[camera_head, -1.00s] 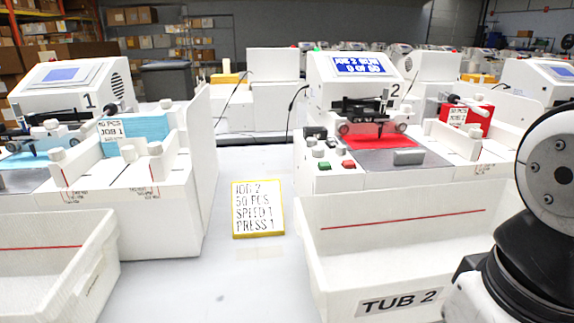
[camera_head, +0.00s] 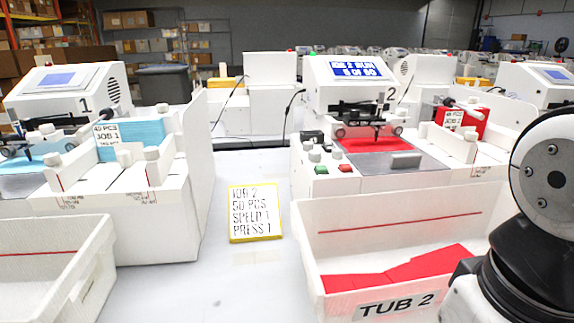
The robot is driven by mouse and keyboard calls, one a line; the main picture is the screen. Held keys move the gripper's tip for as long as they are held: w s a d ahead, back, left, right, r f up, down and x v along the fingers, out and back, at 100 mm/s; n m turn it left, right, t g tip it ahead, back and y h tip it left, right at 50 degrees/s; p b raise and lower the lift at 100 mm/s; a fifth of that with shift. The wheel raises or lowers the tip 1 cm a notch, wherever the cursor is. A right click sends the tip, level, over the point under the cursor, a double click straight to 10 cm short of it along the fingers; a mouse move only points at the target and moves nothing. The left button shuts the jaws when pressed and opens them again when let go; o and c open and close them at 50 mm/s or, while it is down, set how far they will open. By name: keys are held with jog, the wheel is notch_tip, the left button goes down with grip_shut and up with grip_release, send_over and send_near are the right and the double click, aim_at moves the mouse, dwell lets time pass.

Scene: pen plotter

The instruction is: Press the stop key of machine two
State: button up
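Machine two (camera_head: 322,98) stands right of centre, marked 2. Its blue screen (camera_head: 357,70) shows job 2 and a small count that looks like 8 of 50. On its front left corner are a green key (camera_head: 321,170) and a red key (camera_head: 345,168), with grey keys (camera_head: 314,156) behind them. The red key looks like the stop key; its lettering is too small to read. Red sheets (camera_head: 375,145) lie on the machine's bed, and more red sheets (camera_head: 400,272) lie in tub 2 (camera_head: 320,230) in front. My gripper is out of view; only part of my arm shows at right.
Machine one (camera_head: 50,97) with blue sheets stands at left, an empty-looking white tub (camera_head: 60,245) before it. A yellow-edged job card (camera_head: 255,213) lies on the white table between the machines. Tub 2's walls stand in front of machine two's keys.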

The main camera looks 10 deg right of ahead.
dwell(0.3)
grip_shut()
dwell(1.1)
